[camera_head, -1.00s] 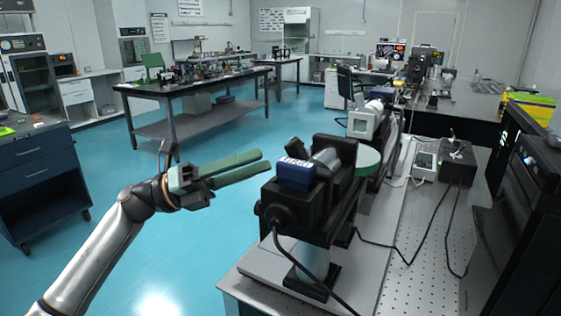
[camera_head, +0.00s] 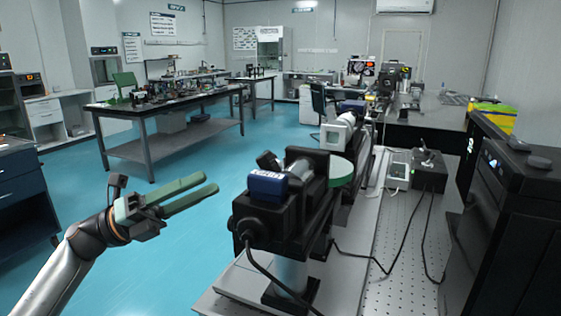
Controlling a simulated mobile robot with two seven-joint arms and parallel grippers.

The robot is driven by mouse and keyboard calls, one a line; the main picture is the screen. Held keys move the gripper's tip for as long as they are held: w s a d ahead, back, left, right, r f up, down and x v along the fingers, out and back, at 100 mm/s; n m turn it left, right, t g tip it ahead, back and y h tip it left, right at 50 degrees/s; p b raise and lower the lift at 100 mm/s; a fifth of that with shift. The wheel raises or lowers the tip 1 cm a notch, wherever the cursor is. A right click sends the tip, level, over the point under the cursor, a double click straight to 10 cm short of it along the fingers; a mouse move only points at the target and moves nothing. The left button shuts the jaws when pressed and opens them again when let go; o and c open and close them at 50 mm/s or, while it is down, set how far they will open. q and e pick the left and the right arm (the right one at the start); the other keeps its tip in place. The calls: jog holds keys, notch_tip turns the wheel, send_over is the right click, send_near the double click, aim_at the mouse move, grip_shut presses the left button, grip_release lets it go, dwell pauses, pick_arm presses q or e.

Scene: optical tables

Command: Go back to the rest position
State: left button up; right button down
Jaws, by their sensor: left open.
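My left gripper (camera_head: 192,192) has two long green fingers. They are apart with nothing between them, so it is open and empty. It hangs over the blue floor, left of the black optical device (camera_head: 277,215) with a blue block on top. A clear gap shows between the fingertips and the device. My left arm comes in from the lower left. My right gripper is not in view.
The optical table (camera_head: 390,240) with a perforated top fills the right front. It carries a black box (camera_head: 429,172) and loose cables. Black cabinets (camera_head: 520,220) stand at the right edge. A dark workbench (camera_head: 150,148) stands farther back left. Open blue floor (camera_head: 110,180) lies between.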

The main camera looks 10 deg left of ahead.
pick_arm(q)
jog(key=a+f+n+t+y, duration=0.3)
jog(key=f+n+t+y, duration=0.2)
jog(key=f+n+y, duration=0.9)
jog(key=a+f+n+t+y, duration=0.2)
jog(key=f+n+t+y, duration=0.7)
jog(key=n, duration=1)
jog(key=s+d+f+n+g+h, duration=0.1)
jog(key=s+f+n+g, duration=0.2)
jog(key=s+f+g, duration=0.8)
jog(key=s+d+f+n+g, duration=0.15)
jog(key=s+f+g, duration=0.5)
jog(key=s, duration=0.85)
jog(key=w+d+f+t+h+p, duration=0.2)
jog(key=w+d+f+t+p, duration=0.1)
jog(key=t+p, duration=0.4)
jog(key=shift+w+d+f+n+h, duration=0.4)
jog(key=shift+w+f, duration=0.35)
jog(key=shift+f, duration=0.35)
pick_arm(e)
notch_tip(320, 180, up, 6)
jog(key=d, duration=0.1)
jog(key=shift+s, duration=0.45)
pick_arm(q)
jog(key=shift+a, duration=0.1)
